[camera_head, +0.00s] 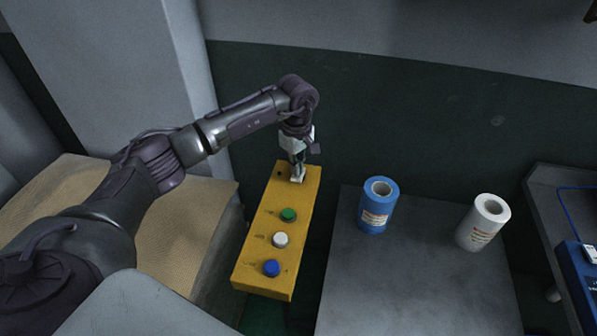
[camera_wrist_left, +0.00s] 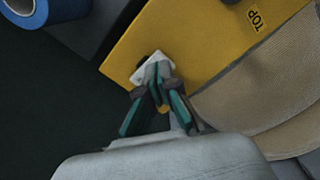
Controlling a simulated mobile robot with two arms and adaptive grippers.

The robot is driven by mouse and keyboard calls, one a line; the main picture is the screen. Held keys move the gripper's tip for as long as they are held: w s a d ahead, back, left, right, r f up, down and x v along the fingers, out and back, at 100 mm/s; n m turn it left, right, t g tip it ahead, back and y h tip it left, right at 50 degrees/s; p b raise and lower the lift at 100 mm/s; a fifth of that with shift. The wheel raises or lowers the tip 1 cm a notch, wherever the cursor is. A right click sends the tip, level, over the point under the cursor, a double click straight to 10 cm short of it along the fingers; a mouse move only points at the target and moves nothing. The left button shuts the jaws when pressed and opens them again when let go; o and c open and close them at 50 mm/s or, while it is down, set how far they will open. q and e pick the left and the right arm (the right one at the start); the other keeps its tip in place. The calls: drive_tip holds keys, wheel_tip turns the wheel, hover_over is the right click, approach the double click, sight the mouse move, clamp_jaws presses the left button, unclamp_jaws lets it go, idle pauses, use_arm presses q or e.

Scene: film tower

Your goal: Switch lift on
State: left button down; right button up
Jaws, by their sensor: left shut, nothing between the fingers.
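A yellow control box (camera_head: 264,232) stands in the middle of the head view, with a green button (camera_head: 288,215), a white button (camera_head: 280,240) and a blue button (camera_head: 271,268) down its face. My left gripper (camera_head: 298,178) is shut and empty at the box's far end, beyond the green button. In the left wrist view the gripper's fingertips (camera_wrist_left: 157,75) are together over a white square part on the yellow box (camera_wrist_left: 185,40), near the label TOP. The fingers hide most of that part, and I cannot tell whether they touch it. My right gripper is not in view.
A blue film roll (camera_head: 377,207) and a white film roll (camera_head: 483,222) stand on a grey surface (camera_head: 400,285) right of the box. A blue device (camera_head: 578,283) with a cable is at the far right. A tan textured surface (camera_head: 165,235) lies left of the box.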

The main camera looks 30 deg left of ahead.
use_arm(q)
drive_tip(key=shift+f+b, duration=0.75)
drive_tip(key=shift+f, duration=0.15)
drive_tip(key=shift+r, duration=0.1)
drive_tip(key=shift+r+p, duration=1.9)
drive_tip(key=shift+r, duration=1.6)
drive_tip(key=shift+f, duration=0.15)
